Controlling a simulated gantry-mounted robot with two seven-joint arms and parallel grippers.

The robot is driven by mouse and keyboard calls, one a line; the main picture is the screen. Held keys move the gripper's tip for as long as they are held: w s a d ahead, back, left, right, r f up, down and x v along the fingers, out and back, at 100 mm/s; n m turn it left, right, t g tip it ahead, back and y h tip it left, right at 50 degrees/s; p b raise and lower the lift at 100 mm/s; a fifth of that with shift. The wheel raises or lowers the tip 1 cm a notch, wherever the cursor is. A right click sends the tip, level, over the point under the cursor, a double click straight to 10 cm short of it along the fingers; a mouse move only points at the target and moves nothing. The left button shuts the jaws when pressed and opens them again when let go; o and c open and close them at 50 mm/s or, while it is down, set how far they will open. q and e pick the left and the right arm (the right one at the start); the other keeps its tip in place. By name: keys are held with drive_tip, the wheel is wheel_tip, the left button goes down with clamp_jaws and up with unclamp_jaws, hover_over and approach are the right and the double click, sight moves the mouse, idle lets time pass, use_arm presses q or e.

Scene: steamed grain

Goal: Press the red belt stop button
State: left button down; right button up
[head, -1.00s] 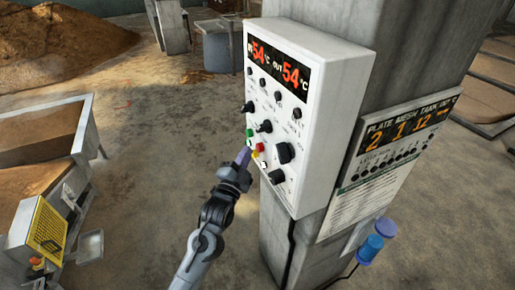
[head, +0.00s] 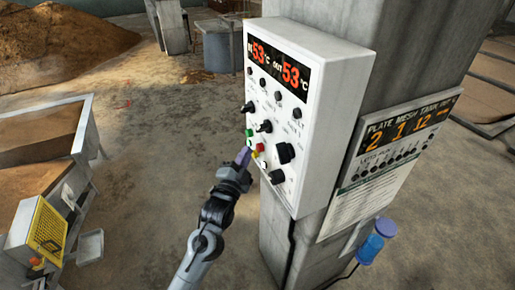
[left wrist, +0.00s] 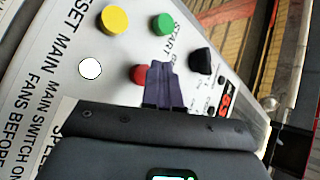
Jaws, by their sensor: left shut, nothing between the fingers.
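The red button (head: 259,147) sits low on the front of a white control box, among green, yellow and white buttons. In the left wrist view the red button (left wrist: 138,75) is partly covered by the fingers. My left gripper (head: 243,155) is shut and empty, its purple fingertips close to the panel near the buttons. In the left wrist view the fingertips (left wrist: 163,68) overlap the red button's right side. I cannot tell whether they touch it. My right gripper is in neither view.
The control box (head: 335,100) is on a concrete pillar. Black knobs (head: 284,152) and the green button (head: 248,133) surround the red one. A second panel (head: 395,145) hangs on the pillar's right side. A grain trough (head: 85,130) stands left, with open floor between.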

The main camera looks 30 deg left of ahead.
use_arm(q)
drive_tip(key=shift+w+d, duration=0.1)
drive_tip(key=shift+w, duration=0.05)
idle(0.6)
drive_tip(key=shift+w+d, duration=0.1)
drive_tip(key=shift+w, duration=0.15)
drive_tip(key=shift+w+d, duration=0.3)
drive_tip(key=shift+w, duration=0.1)
idle(0.9)
idle(0.4)
drive_tip(key=shift+s+a+p, duration=0.5)
drive_tip(key=shift+s+p, duration=0.15)
drive_tip(key=shift+s, duration=0.15)
